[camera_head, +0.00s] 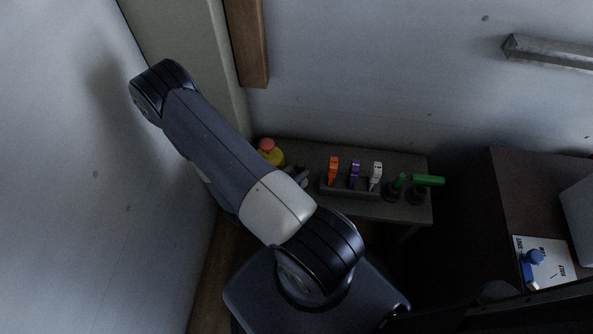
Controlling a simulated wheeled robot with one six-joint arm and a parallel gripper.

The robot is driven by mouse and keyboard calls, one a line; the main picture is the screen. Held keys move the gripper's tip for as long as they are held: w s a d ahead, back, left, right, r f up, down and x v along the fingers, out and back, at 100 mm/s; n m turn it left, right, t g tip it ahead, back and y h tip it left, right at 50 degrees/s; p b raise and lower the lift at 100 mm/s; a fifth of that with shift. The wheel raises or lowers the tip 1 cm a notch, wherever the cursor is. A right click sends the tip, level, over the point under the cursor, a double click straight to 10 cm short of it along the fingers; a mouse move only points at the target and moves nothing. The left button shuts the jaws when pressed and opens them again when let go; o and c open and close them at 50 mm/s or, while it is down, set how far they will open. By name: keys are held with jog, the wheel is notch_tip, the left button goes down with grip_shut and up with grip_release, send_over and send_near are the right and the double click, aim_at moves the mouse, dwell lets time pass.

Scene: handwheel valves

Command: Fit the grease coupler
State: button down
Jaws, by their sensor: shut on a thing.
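No part that I can surely call the grease coupler shows. My gripper cannot be made out; my arm's large links cover the middle left and hide what is behind them. A small dark grey shape (299,176) shows just past my arm, at the left end of a low grey bench; I cannot tell what it is. Beside it stands a yellow thing with a pink-red top (268,149), partly hidden by my arm. On the bench, an orange (333,170), a purple (354,174) and a white-grey item (376,175) stand upright in a row in a dark rack (348,192).
A dark cabinet (510,190) at right bears a white printed card (556,262) and a blue lever (532,258). Walls close in behind and at left. A metal bar (550,51) juts from the back wall.

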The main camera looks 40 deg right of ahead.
jog(key=shift+f+b, duration=0.9)
jog(key=shift+f, duration=0.4)
jog(key=c, duration=1.1)
grip_release()
jog(key=shift+c, duration=0.2)
jog(key=p+v, duration=0.1)
jog(key=v, duration=0.9)
jog(key=shift+a+p, duration=0.35)
jog(key=shift+a, duration=0.05)
jog(key=shift+d, duration=0.15)
jog(key=shift+b+x, duration=0.85)
jog(key=shift+x, duration=4.4)
jog(key=shift+r, duration=0.1)
